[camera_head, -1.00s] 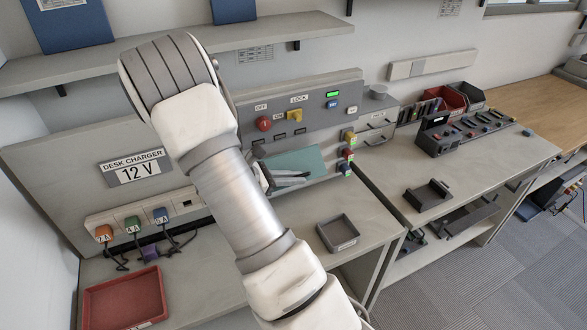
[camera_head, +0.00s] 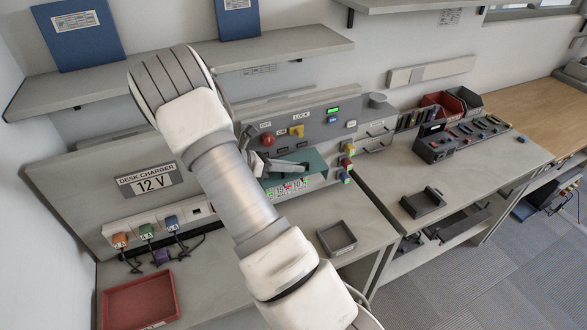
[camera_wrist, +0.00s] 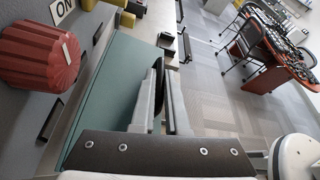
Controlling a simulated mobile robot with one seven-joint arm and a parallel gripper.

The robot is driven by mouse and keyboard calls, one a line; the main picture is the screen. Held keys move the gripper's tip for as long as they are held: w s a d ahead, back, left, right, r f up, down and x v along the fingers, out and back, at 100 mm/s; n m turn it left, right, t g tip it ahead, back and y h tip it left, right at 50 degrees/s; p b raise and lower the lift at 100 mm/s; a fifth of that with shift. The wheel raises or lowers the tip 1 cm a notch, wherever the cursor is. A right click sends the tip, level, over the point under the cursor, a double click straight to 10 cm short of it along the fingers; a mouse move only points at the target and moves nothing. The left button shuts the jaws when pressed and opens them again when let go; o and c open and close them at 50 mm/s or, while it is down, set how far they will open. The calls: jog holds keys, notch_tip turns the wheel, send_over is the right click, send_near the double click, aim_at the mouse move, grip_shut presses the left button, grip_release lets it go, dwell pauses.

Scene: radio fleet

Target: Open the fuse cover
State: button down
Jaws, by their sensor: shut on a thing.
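The teal fuse cover (camera_head: 313,160) stands out from the grey panel behind the desk, tilted up. Below it a strip of fuses (camera_head: 290,187) shows, with numbers such as 15 and 10. My gripper (camera_head: 290,168) is at the cover's front, partly hidden behind my arm. In the wrist view the cover (camera_wrist: 112,90) is a broad teal plate left of the fingers. My gripper (camera_wrist: 163,85) is shut there, with a dark piece between the fingers that looks like the cover's handle. The exact grip is partly hidden.
A red knob (camera_head: 268,139) and a yellow lock switch (camera_head: 297,131) sit above the cover. Coloured buttons (camera_head: 347,162) are close on its right. A small grey tray (camera_head: 336,237) and a red tray (camera_head: 140,300) stand on the desk. A shelf (camera_head: 190,66) runs above.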

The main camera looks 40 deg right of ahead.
jog(key=shift+w, duration=0.15)
jog(key=c, duration=1.2)
grip_release()
jog(key=shift+a, duration=0.1)
jog(key=b+v, duration=0.2)
jog(key=v, duration=1.5)
jog(key=shift+a, duration=0.2)
